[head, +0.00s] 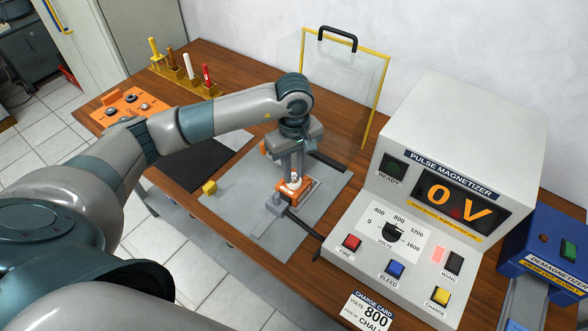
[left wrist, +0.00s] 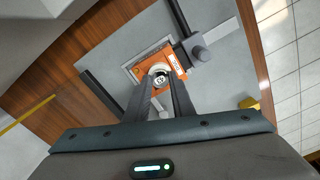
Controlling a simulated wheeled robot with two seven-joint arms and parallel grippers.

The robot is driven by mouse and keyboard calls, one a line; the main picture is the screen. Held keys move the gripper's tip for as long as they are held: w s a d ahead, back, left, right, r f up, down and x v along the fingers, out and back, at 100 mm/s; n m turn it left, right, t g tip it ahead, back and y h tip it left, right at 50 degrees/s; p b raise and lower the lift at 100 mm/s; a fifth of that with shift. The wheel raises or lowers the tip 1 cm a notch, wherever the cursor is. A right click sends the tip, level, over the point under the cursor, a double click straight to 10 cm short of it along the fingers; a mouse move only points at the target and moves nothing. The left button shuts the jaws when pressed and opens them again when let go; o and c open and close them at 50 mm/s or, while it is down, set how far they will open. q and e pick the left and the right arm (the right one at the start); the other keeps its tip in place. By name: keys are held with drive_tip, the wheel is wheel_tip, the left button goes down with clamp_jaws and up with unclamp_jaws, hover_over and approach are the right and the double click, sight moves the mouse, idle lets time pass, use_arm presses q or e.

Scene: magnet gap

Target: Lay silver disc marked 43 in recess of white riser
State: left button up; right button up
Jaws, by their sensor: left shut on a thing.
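My left gripper (head: 292,180) points straight down over an orange fixture (head: 306,190) on the grey plate. In the left wrist view its fingers (left wrist: 161,86) are shut on a small silver disc (left wrist: 161,79) with a pale marked face; the number is too small to read surely. The white riser (left wrist: 156,69) shows as a pale round rim just beyond the disc, within the orange fixture (left wrist: 137,68). The disc overlaps the riser in this view; I cannot tell whether it touches the recess. My right gripper is not in view.
A grey clamp block (head: 274,202) with a dark bar stands close to the fixture. The pulse magnetizer (head: 450,150) stands on the right, and a yellow-framed clear shield (head: 345,80) behind.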

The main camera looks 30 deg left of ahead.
use_arm(q)
drive_tip(key=shift+f, duration=0.1)
idle(1.1)
drive_tip(key=o, duration=1.1)
drive_tip(key=shift+c, duration=0.2)
drive_tip(key=c, duration=0.5)
drive_tip(key=shift+c, duration=0.2)
drive_tip(key=shift+r+p, duration=0.45)
drive_tip(key=shift+r, duration=1.8)
drive_tip(key=o, duration=0.6)
